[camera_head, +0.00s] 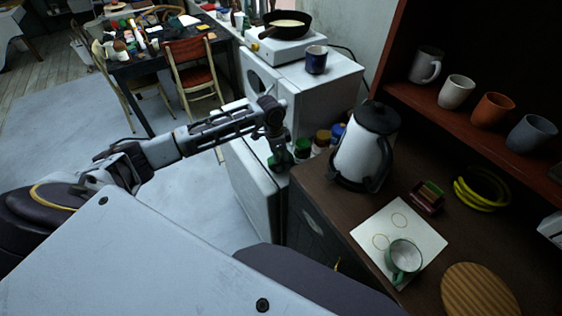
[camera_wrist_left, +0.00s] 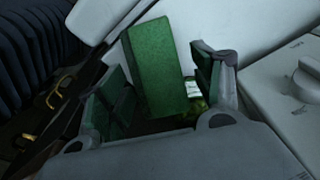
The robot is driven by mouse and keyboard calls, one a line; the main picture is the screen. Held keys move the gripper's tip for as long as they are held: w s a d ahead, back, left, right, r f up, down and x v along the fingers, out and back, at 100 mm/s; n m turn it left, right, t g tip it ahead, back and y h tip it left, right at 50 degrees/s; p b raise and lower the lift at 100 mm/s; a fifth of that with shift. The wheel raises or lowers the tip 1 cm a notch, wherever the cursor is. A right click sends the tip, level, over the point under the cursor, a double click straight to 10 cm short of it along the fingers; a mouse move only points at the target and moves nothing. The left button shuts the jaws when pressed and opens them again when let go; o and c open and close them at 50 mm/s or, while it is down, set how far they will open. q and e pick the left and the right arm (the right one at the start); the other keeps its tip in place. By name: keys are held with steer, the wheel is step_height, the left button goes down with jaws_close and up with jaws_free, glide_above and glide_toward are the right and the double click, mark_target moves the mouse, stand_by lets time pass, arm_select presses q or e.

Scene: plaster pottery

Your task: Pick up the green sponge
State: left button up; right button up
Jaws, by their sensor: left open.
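The green sponge (camera_wrist_left: 158,65) is an upright-looking, textured rectangular block in the left wrist view. It lies between the two spread fingers of my left gripper (camera_wrist_left: 163,88), with a gap on the right side. The finger pads are also green. In the head view my left gripper (camera_head: 279,150) points down at the edge of a white cabinet. The sponge is mostly hidden or hard to tell from the gripper there. I cannot tell whether a finger touches it.
Small jars (camera_head: 321,138) stand just right of the gripper. A white kettle (camera_head: 362,150) stands on the brown counter, near a small red holder (camera_head: 427,204), a board (camera_head: 417,226) and a green mug (camera_head: 404,262). A blue mug (camera_head: 316,62) stands behind on the white cabinet (camera_head: 335,82).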

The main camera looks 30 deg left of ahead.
arm_select(q)
steer(key=shift+c, duration=0.2)
steer(key=c, duration=0.8)
steer(key=shift+r, duration=0.1)
steer(key=shift+r+b, duration=0.4)
steer(key=shift+r, duration=4.55)
steer(key=shift+o, duration=1.1)
steer(key=c, duration=0.4)
